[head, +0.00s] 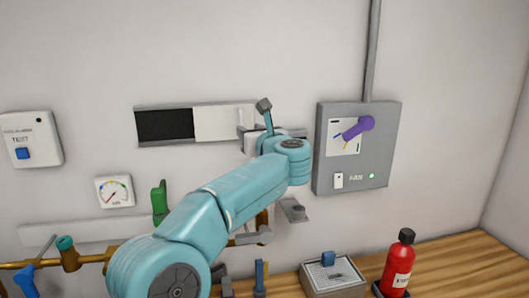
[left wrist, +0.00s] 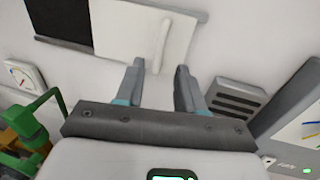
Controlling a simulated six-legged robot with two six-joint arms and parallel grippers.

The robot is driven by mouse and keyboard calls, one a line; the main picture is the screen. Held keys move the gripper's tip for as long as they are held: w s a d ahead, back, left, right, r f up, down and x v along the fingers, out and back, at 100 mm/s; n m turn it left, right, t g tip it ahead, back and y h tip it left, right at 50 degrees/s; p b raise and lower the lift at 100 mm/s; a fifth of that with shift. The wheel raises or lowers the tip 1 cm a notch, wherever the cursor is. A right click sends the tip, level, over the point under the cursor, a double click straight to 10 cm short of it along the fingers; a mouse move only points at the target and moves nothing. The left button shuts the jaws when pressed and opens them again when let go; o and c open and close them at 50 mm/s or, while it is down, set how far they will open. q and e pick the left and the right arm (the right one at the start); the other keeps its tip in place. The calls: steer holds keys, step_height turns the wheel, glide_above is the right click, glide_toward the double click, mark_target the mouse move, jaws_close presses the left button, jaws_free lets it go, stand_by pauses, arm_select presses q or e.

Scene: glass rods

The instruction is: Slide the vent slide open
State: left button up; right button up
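The vent slide is a long wall frame with a dark opening (head: 165,125) on the left and a white sliding panel (head: 215,122) on the right. In the left wrist view the white panel (left wrist: 125,30) carries an upright white handle bar (left wrist: 163,40). My left gripper (left wrist: 160,68) is open in front of the panel, with the bar's lower end appearing between its fingertips. I cannot tell whether the fingers touch it. In the head view my left gripper (head: 256,123) is at the panel's right end, partly hidden by my wrist. My right gripper is not in view.
A grey fan box (head: 325,165) with a purple lever (head: 358,128) is close right of my wrist. A gauge (head: 114,191), a green handle (head: 159,203) and brass pipes (head: 90,259) are lower left. A red extinguisher (head: 398,265) stands on the wooden bench (head: 470,272).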

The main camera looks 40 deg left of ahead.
arm_select(q)
steer(key=b+v, duration=0.3)
steer(key=v, duration=0.8)
